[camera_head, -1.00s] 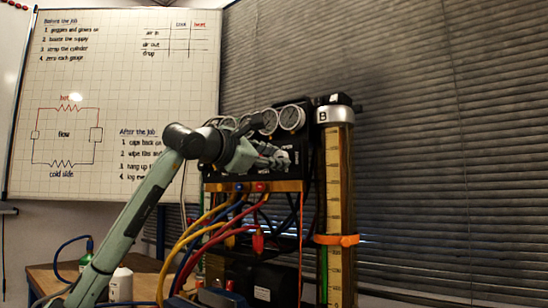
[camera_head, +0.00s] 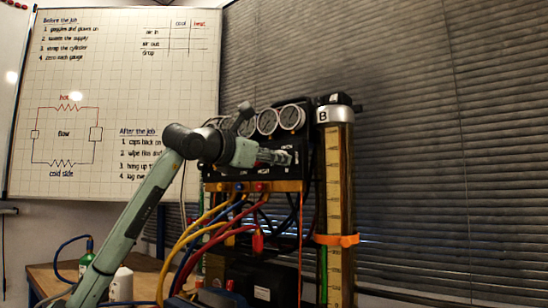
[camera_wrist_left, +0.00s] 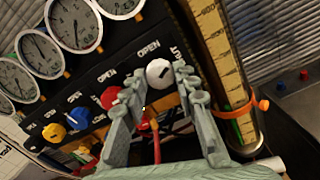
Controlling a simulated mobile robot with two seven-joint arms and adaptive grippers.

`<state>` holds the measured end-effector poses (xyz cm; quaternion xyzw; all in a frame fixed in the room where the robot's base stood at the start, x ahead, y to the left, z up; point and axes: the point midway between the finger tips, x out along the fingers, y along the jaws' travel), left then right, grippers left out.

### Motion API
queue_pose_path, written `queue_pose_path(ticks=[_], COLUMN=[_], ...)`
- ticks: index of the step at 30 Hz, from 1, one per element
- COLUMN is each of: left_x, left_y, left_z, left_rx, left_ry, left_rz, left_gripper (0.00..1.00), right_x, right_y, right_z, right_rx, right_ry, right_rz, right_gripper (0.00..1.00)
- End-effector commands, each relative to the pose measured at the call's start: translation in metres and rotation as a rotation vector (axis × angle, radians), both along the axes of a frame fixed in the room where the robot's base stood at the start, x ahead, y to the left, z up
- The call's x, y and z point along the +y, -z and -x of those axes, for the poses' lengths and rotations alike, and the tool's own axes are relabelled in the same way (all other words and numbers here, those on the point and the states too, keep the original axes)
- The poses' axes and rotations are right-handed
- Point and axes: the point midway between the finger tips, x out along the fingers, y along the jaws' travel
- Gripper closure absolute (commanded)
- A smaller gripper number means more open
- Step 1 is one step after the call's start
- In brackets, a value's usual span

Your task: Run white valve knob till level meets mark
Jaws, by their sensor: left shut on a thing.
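The white valve knob (camera_wrist_left: 159,72) is on the right end of the black panel's knob row in the left wrist view. My left gripper (camera_wrist_left: 161,80) has its two fingers on either side of this knob and is shut on it. In the head view, my left gripper (camera_head: 284,157) reaches the panel's right part and hides the knob. The tall gauge column B (camera_head: 334,190) stands right of the panel, with a yellow scale. An orange band (camera_head: 337,239) circles it and also shows in the left wrist view (camera_wrist_left: 247,107). Green shows low in the column in the wrist view; the exact level is unclear. My right gripper is out of view.
Red (camera_wrist_left: 109,97), blue (camera_wrist_left: 77,119) and yellow (camera_wrist_left: 54,132) knobs sit left of the white one. Round gauges (camera_head: 291,117) top the panel (camera_head: 238,172). Coloured hoses (camera_head: 197,235) hang below. Bottles (camera_head: 121,284) stand on the bench at left.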

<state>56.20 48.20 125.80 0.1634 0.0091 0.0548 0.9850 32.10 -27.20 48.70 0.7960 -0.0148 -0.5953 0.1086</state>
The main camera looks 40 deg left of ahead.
Motion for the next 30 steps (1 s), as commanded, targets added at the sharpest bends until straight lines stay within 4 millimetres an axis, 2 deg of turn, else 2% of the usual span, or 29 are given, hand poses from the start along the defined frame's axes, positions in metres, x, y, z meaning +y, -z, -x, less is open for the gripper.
queue_pose_path(ticks=[1,2,7,17,30], left_x=[0.000,0.000,0.000,0.000,-0.008], left_y=[0.000,0.000,0.000,0.000,0.001], left_z=[0.000,0.000,0.000,0.003,0.057], left_rx=[0.001,0.001,0.001,0.001,0.002], left_ry=[0.000,0.000,0.000,-0.001,0.003], left_rz=[-0.001,-0.001,-0.002,-0.003,-0.003], left_gripper=[1.00,0.70,0.50,0.50,0.50], right_x=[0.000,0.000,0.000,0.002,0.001], right_y=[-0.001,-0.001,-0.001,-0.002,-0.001], right_z=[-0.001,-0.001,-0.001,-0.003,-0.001], right_rx=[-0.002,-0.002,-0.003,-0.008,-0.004], right_ry=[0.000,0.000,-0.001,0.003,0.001], right_rz=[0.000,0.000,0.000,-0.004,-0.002], right_gripper=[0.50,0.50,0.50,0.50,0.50])
